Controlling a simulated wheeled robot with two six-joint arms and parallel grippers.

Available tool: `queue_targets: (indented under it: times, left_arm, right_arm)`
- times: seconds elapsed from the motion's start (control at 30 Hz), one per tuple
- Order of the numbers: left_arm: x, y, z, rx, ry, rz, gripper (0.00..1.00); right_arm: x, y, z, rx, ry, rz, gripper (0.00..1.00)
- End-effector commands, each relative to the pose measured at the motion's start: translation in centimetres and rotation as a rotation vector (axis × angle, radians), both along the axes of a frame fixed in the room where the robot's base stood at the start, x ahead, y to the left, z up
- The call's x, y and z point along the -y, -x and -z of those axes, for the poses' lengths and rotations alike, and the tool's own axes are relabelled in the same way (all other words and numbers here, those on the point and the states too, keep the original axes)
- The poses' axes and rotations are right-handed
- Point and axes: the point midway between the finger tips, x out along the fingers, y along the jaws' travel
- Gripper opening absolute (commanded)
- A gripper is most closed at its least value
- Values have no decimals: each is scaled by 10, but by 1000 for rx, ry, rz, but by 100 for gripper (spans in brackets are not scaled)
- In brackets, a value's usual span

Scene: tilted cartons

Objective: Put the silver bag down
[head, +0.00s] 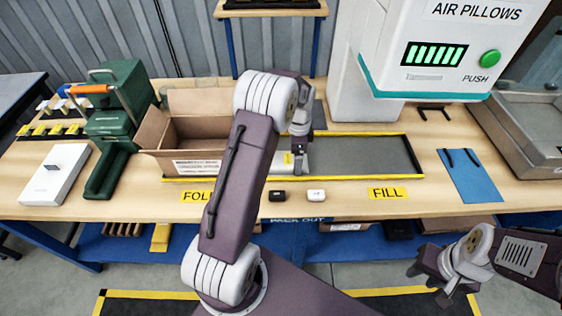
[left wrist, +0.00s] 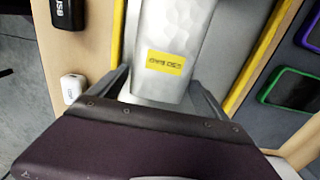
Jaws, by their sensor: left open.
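The silver bag (left wrist: 170,35) has a yellow label and lies in a long grey, yellow-edged strip on the bench. In the head view the bag (head: 280,166) is mostly hidden behind my left arm and gripper. My left gripper (head: 303,168) is over the strip at the bag. In the left wrist view its fingers (left wrist: 163,88) are open, one on either side of the bag's near end. Whether they touch it I cannot tell. My right gripper (head: 427,285) is at the lower right, in front of the bench, with its fingers apart and empty.
An open carton (head: 190,135) stands left of the strip (head: 370,155). A small black item (head: 277,196) and a white one (head: 316,195) lie at its front edge. The air pillow machine (head: 420,60) stands behind. The strip's right part is clear.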

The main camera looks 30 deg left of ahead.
Motion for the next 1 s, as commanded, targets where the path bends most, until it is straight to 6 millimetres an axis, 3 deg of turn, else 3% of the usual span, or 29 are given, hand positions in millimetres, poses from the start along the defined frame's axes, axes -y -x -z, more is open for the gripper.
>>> queue_targets:
  times: [0.07,0.2,0.23,0.27,0.57,0.87,1.0]
  left_arm:
    - [0,0,0,0,0,0,82]
    - [0,0,-1,0,0,0,43]
    - [0,0,-1,1,-1,0,43]
    - [0,0,-1,1,-1,0,37]
    - [0,-1,-7,3,-1,0,37]
    - [0,-1,-40,3,-1,0,37]
    - [12,4,-49,2,0,3,37]
  right_arm:
    - [0,0,0,0,0,0,34]
    - [0,0,0,0,0,0,34]
    - [0,0,0,0,0,0,34]
    - [0,0,0,0,0,0,34]
    - [0,0,-1,0,0,0,34]
    - [0,0,-5,0,0,0,34]
    - [0,0,-4,0,0,0,34]
